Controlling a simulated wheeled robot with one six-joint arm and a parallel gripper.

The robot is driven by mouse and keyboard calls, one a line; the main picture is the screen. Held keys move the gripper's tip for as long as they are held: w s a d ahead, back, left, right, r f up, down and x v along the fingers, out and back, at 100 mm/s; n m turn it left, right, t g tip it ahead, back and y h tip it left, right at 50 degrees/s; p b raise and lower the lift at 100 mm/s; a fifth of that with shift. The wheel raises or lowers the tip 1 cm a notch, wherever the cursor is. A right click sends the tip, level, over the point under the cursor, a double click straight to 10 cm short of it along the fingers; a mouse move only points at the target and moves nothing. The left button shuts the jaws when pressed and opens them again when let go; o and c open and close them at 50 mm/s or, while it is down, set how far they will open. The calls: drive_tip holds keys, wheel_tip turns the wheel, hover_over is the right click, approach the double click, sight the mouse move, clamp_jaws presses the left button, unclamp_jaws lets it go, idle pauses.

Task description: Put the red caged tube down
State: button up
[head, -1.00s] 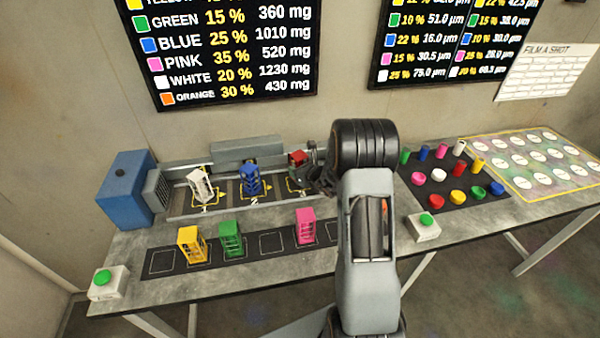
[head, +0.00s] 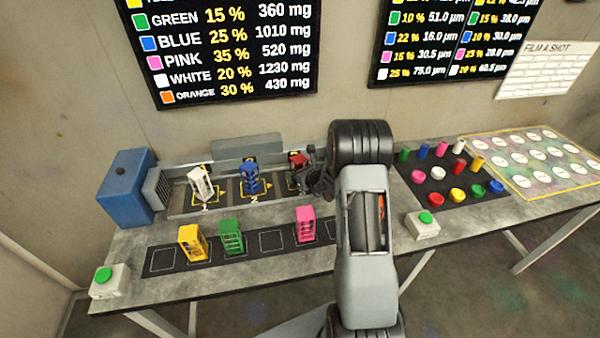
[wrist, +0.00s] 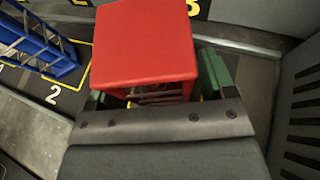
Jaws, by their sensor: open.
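The red caged tube (head: 298,160) stands at the third marked place at the right end of the back track in the head view. Its red top (wrist: 145,42) fills the upper middle of the wrist view, with part of the cage below it. My gripper (head: 310,178) is at the tube, its jaws open. In the wrist view one green finger pad of my gripper (wrist: 155,95) shows on each side of the tube, with a gap at the right pad. The tube's base is hidden.
A blue caged tube (head: 250,180) stands at place 2, left of the red one, and a white one (head: 201,185) at place 1. Yellow (head: 191,243), green (head: 231,237) and pink (head: 305,224) caged tubes stand on the front strip. A grey slotted wall (wrist: 298,100) is close at right.

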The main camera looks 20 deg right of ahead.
drive_tip(key=shift+r, duration=0.2)
drive_tip(key=b+v, duration=0.1)
drive_tip(key=v, duration=1)
drive_tip(key=shift+s, duration=0.1)
drive_tip(key=s+a+r+n+g+y, duration=0.3)
drive_tip(key=s+a+r+n, duration=0.1)
drive_tip(key=a+n, duration=0.4)
drive_tip(key=s+a+r+n+g+y, duration=0.3)
drive_tip(key=s+a+r+n, duration=0.1)
drive_tip(key=a+n, duration=0.45)
drive_tip(key=s+d+r+n+g+h, duration=0.1)
drive_tip(key=s+r+n+h, duration=0.1)
drive_tip(key=s+n+h, duration=0.2)
drive_tip(key=s+d+r+n+g+h, duration=0.1)
drive_tip(key=s+n+h, duration=0.3)
drive_tip(key=n, duration=0.9)
drive_tip(key=shift+s+d+r+g+h, duration=0.4)
drive_tip(key=shift+s+r, duration=0.45)
drive_tip(key=shift+s, duration=1)
drive_tip(key=shift+a, duration=0.15)
